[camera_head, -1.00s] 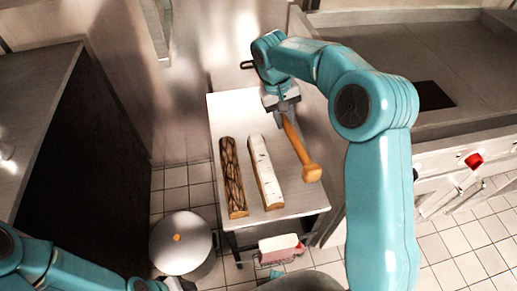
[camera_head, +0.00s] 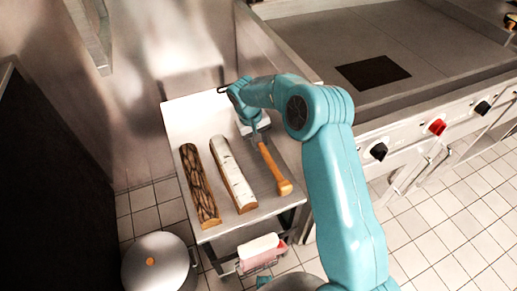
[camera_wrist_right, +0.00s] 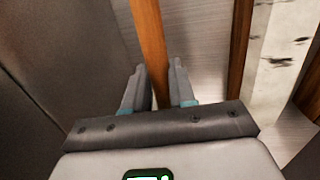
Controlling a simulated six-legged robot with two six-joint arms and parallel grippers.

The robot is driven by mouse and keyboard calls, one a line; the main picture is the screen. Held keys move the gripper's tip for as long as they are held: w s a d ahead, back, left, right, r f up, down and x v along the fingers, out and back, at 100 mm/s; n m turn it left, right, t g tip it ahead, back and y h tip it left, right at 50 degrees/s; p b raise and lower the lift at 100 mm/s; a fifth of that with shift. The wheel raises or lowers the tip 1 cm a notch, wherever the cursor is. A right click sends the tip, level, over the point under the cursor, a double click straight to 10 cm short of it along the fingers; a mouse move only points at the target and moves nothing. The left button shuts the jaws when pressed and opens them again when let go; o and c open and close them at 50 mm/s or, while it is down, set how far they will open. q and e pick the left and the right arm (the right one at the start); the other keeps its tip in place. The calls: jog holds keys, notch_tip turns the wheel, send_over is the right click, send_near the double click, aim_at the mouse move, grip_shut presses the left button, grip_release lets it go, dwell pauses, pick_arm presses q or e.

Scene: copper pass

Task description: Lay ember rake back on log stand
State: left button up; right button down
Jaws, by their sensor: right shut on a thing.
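The ember rake's orange-brown handle (camera_head: 270,164) has a knobbed lower end and lies to the right of the birch log in the head view. My right gripper (camera_head: 258,138) is shut on it near its upper visible part. In the right wrist view the handle (camera_wrist_right: 149,35) runs between the fingers (camera_wrist_right: 160,78). The rake's other end is hidden behind my right arm. The log stand (camera_head: 185,118) is a pale-topped table bearing a white birch log (camera_head: 234,175) and a dark, cracked-bark log (camera_head: 199,185). I cannot tell whether the rake touches the top. My left gripper is out of view.
A lidded round pot (camera_head: 158,264) stands on the tiled floor at lower left. A pink and white item (camera_head: 260,250) sits low at the stand's front. A counter (camera_head: 440,55) with knobs is on the right. A metal wall is behind the stand.

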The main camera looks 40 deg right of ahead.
jog(key=x, duration=0.4)
jog(key=shift+w+a, duration=0.25)
jog(key=shift+a, duration=0.15)
jog(key=shift+s, duration=0.1)
jog(key=shift+f+b, duration=0.1)
jog(key=shift+b, duration=0.2)
jog(key=c, duration=0.9)
grip_release()
